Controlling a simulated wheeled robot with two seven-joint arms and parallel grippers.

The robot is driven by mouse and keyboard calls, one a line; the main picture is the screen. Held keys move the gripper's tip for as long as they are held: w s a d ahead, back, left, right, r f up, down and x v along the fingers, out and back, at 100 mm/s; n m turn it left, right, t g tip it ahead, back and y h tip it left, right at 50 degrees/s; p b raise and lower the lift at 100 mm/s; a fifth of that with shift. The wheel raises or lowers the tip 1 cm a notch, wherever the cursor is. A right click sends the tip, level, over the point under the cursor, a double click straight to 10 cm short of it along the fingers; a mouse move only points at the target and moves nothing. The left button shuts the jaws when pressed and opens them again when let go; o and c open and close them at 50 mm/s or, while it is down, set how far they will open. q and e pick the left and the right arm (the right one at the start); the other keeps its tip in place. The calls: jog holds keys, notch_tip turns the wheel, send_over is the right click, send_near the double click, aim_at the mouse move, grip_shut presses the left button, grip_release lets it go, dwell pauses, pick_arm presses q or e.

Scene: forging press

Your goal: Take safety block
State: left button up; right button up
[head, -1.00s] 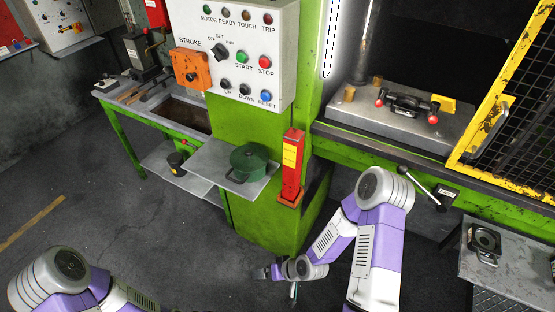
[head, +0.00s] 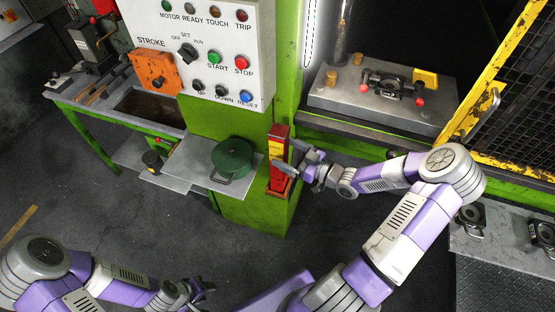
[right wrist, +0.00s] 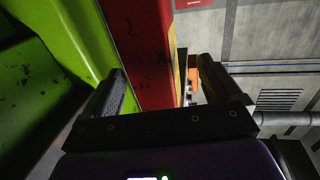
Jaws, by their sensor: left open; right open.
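The safety block (head: 279,150) is a red upright bar with a yellow label. It stands in a red holder on the green press column. My right gripper (head: 289,157) is at the block's right side in the head view, its fingers pointing at it. In the right wrist view the red block (right wrist: 148,50) shows between the two open fingers (right wrist: 160,85), with visible gaps beside it. I cannot tell how deep it sits between them. My left gripper (head: 200,291) is open and empty, low in the head view, well away from the block.
The control panel (head: 205,50) hangs above. The press bed (head: 390,108) and yellow mesh guard (head: 480,105) are at right. A grey side table (head: 500,237) stands at lower right.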

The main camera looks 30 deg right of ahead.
jog(key=x, duration=0.5)
jog(key=shift+w+d, duration=0.1)
jog(key=shift+w, duration=0.3)
jog(key=shift+f, duration=0.1)
grip_shut()
